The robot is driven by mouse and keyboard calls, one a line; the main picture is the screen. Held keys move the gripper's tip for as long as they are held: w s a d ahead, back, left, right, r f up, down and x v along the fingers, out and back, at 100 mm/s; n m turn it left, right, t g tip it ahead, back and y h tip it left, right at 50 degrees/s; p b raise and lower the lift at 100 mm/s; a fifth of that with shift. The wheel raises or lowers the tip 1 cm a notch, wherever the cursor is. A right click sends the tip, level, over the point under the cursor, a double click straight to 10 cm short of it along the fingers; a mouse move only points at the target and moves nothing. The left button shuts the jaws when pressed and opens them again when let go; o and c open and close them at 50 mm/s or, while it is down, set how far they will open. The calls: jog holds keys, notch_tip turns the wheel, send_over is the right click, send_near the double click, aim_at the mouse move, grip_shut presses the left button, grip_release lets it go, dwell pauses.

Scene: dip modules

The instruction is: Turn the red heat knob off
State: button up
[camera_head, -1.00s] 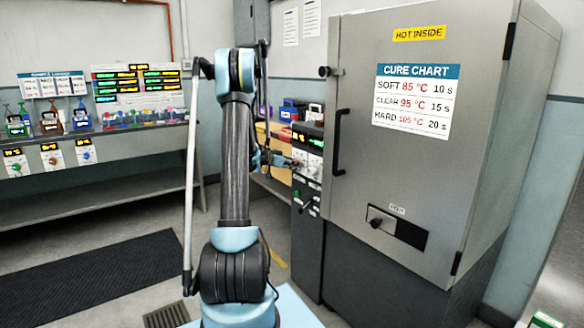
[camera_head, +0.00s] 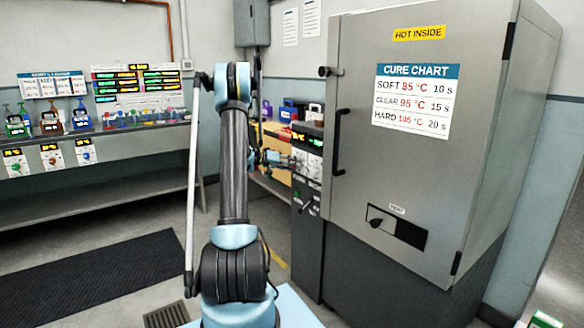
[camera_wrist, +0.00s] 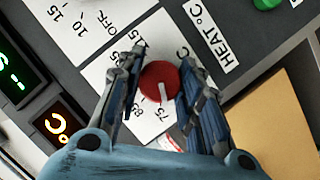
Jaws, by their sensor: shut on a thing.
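The red heat knob (camera_wrist: 160,84) sits on a white dial plate beside the "HEAT °C" label (camera_wrist: 210,35) in the wrist view. Its white pointer line faces the lower edge of the picture, near the 75 mark (camera_wrist: 160,113). In the head view my gripper (camera_head: 270,159) is at the control panel left of the oven, and the knob cannot be made out there.
Two lit displays (camera_wrist: 52,123) are at the wrist view's left. A green button (camera_wrist: 267,3) is at its top right. The grey oven (camera_head: 350,60) with a door handle (camera_head: 340,140) stands right of the panel. A bench (camera_head: 110,155) runs along the left wall.

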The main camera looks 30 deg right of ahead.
jog(key=n, duration=0.1)
jog(key=n+g+h, duration=0.1)
jog(key=n, duration=0.1)
jog(key=n+g, duration=0.1)
jog(key=n, duration=0.1)
jog(key=shift+w+a+f+h, duration=0.1)
jog(key=shift+w+a+h, duration=0.05)
jog(key=shift+w+h, duration=0.15)
jog(key=shift+n, duration=0.3)
jog(key=shift+s, duration=0.1)
jog(key=o, duration=1)
jog(key=shift+o, duration=0.3)
jog(key=v, duration=1.2)
jog(key=shift+f, duration=0.2)
